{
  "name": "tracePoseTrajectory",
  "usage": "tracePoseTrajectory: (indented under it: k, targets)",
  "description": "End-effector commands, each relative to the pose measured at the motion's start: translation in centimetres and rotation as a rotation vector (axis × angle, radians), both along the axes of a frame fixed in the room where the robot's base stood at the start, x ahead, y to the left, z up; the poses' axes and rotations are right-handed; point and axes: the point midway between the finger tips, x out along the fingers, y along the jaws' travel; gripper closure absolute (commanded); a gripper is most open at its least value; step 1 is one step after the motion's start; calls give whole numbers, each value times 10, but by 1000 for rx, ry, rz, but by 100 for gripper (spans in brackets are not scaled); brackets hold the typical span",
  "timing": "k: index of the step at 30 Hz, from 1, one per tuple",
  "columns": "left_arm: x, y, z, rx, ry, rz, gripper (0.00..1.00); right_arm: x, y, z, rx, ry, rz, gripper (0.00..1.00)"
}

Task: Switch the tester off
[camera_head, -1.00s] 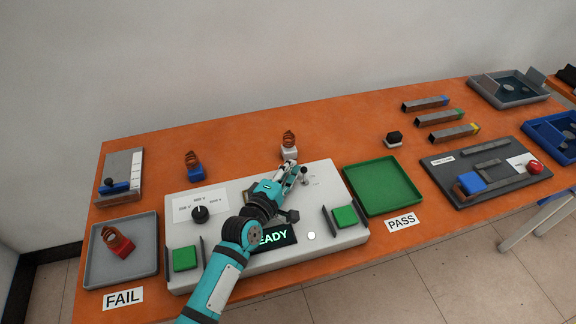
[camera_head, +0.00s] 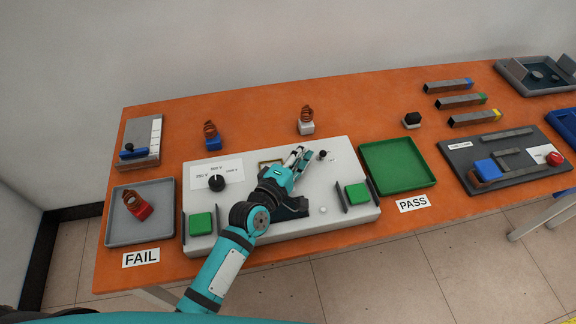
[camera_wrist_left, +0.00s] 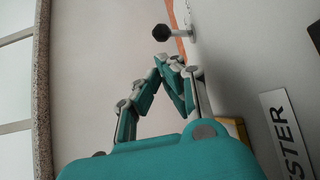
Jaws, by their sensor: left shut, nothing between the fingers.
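The tester (camera_head: 345,160) is a white box in the middle of the table. A small toggle switch with a black ball tip (camera_head: 322,155) stands near its back right corner. The switch also shows in the wrist view (camera_wrist_left: 162,32), its stem leaving the panel sideways in that picture. My left gripper (camera_head: 303,154) is shut and empty, just left of the switch and apart from it. In the wrist view its closed fingertips (camera_wrist_left: 178,66) are short of the ball. The display (camera_head: 295,210) is partly hidden by my arm; its visible part is dark. My right gripper is out of view.
The tester also carries a black dial (camera_head: 217,182) and green blocks between upright plates (camera_head: 201,222). A coil on a white base (camera_head: 306,124) stands behind it. A grey FAIL tray (camera_head: 160,225) is left, a green PASS tray (camera_head: 400,165) right.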

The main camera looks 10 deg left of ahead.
Motion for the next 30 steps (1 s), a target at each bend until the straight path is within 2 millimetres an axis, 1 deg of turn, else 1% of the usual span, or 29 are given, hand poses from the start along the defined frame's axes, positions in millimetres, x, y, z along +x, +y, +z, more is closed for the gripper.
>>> tracePoseTrajectory:
  k: [1,6,9,12,17,30]
  targets:
    - [-12,6,-1,2,2,1,100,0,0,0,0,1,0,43]
    - [-45,22,3,0,2,0,100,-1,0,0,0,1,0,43]
    - [-61,29,5,1,3,-1,100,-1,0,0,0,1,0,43]
    - [-72,35,6,1,2,-1,100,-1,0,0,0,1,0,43]
    - [-81,39,8,-1,0,-1,100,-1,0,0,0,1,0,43]
    - [-81,39,8,-1,0,-1,100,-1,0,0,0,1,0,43]
